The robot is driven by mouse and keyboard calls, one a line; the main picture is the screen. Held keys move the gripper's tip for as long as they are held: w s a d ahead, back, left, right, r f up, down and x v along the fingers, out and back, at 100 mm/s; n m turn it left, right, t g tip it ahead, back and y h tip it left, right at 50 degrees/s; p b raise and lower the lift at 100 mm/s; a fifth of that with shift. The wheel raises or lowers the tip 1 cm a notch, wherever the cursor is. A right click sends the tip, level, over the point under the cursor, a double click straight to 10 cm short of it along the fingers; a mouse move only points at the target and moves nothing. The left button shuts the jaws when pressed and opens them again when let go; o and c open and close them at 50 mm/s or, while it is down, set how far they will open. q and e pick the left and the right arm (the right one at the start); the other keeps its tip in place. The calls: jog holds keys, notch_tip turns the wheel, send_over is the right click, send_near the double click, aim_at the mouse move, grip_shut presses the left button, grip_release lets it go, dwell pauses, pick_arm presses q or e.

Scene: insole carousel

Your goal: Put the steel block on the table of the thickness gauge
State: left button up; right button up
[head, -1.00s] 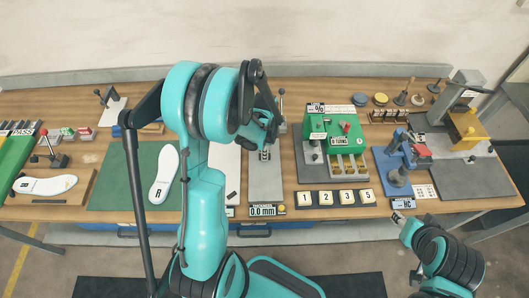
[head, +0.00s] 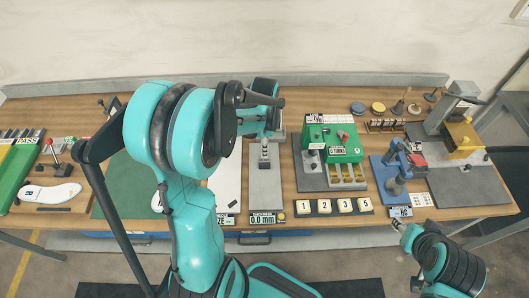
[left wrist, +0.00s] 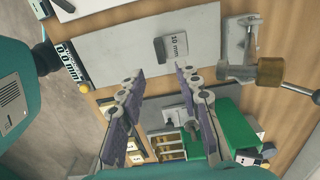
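The steel block (left wrist: 172,47), marked 10 mm, sits on the grey base plate of the thickness gauge (left wrist: 115,52), a little short of the gauge's upright with its lever and brass-coloured knob (left wrist: 271,71). In the head view the gauge (head: 264,190) shows its 0.0 mm display at the front. My left gripper (left wrist: 163,78) is open and empty above the gauge, with the block ahead of its fingertips and apart from them. In the head view my left arm largely hides that gripper. My right gripper (head: 397,225) is small at the lower right; its fingers are unclear.
Right of the gauge stands a green device (head: 333,138) with yellowish slots, behind a row of number tiles (head: 331,206). A blue fixture (head: 396,172) is further right. A white sheet (head: 227,185) and green mat (head: 128,190) lie left of the gauge.

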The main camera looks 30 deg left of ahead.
pick_arm(q)
jog(key=s+d+r+n+t, duration=0.7)
jog(key=s+d+r+n, duration=0.3)
jog(key=s+r+n, duration=0.1)
jog(key=shift+d+r+n, duration=0.3)
jog(key=shift+r, duration=0.35)
jog(key=shift+f, duration=0.1)
notch_tip(320, 180, down, 10)
jog(key=b, duration=1)
